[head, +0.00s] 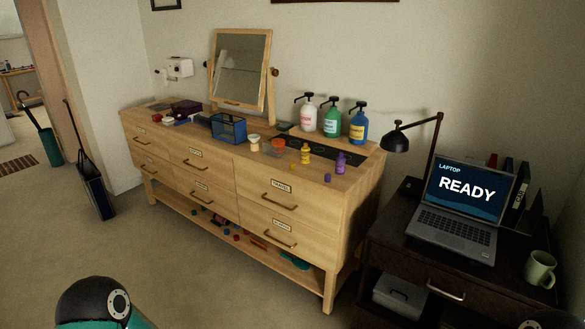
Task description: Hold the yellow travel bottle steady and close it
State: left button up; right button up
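In the head view a small yellow travel bottle (305,155) stands upright on the wooden dresser (232,183), right of the middle of its top. A small yellow piece (293,165), perhaps its cap, lies on the top just left of it. A purple bottle (340,163) stands to its right, with a purple piece (327,177) in front. Neither of my grippers is in view.
Pump bottles, white (309,117), green (331,121) and blue (358,126), stand behind the yellow bottle. A blue basket (228,128) and small jars stand to the left. A dark desk with a laptop (459,207) and lamp (396,141) is at right. Floor before the dresser is clear.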

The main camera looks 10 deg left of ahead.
aim_at(305, 159)
jog(key=u, duration=1.1)
jog(key=i, duration=3.3)
jog(key=z, duration=2.45)
